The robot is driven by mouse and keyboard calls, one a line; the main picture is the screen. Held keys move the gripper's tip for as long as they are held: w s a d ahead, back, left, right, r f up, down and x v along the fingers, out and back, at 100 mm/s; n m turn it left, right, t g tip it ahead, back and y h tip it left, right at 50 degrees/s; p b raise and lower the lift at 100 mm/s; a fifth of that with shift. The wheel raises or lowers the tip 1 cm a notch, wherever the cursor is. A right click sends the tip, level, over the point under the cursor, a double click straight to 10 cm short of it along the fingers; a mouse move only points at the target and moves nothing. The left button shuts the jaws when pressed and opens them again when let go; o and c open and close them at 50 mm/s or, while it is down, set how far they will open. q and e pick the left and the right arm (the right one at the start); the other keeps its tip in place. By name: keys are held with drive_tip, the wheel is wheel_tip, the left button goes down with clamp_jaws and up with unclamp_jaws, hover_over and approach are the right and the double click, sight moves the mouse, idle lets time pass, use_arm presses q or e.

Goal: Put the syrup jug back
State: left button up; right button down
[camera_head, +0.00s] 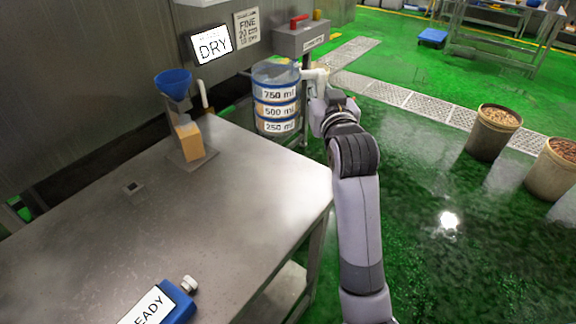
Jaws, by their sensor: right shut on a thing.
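The syrup jug (276,98) is a clear cylinder with blue bands and labels reading 750 ml, 500 ml and 250 ml. It is upright, just beyond the far right corner of the steel table. My right gripper (316,80) is shut at the jug's right side, where its handle seems to be. The wrist and arm hide part of the fingers. I cannot tell whether the jug's base rests on anything. My left gripper is not in view.
The steel table (150,225) holds a blue funnel (173,84) on a stand and a blue READY device (165,304). A grey box (302,40) with a red handle stands behind the jug. Two filled buckets (494,133) stand on the green floor at right. A DRY sign (212,45) hangs behind.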

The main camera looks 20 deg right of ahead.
drive_tip(key=f, duration=0.4)
drive_tip(key=shift+s+f, duration=0.15)
drive_tip(key=shift+s, duration=0.25)
wheel_tip(320, 180, down, 14)
drive_tip(key=shift+f+b, duration=0.2)
drive_tip(key=shift+b, duration=0.15)
drive_tip(key=shift+f, duration=0.3)
drive_tip(key=c, duration=1.9)
unclamp_jaws()
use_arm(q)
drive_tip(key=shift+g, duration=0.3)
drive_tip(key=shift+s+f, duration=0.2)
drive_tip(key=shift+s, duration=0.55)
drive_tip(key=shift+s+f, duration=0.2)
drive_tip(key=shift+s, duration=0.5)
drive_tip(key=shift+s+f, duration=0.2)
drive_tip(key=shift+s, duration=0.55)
use_arm(e)
drive_tip(key=o, duration=0.4)
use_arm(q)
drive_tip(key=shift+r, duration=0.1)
